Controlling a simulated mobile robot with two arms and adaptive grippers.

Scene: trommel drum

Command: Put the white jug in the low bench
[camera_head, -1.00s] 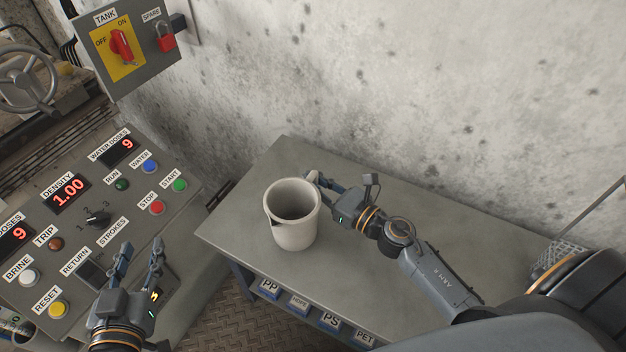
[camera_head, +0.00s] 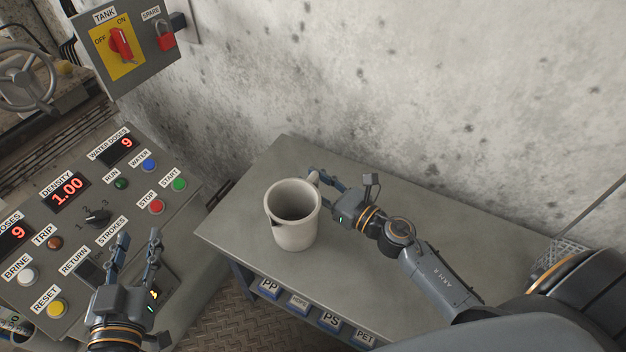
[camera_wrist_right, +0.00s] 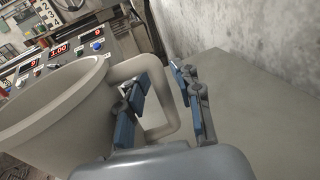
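The white jug (camera_head: 294,232) stands upright on the grey top of the low bench (camera_head: 390,262), near its left end. Its handle is on the right side, towards my right gripper. My right gripper (camera_head: 318,178) is open at the handle. In the right wrist view, the fingers of my right gripper (camera_wrist_right: 165,95) are spread on either side of the handle (camera_wrist_right: 172,118), one finger in the handle loop and one outside. The jug's body (camera_wrist_right: 65,125) fills the left of that view. My left gripper (camera_head: 138,243) is open and empty over the control panel.
The control panel (camera_head: 130,208) with buttons and displays is at left. A tank switch box (camera_head: 140,72) hangs above it. A concrete wall (camera_head: 400,90) backs the bench. Labelled bins (camera_head: 300,304) sit under the bench top. The bench's right part is clear.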

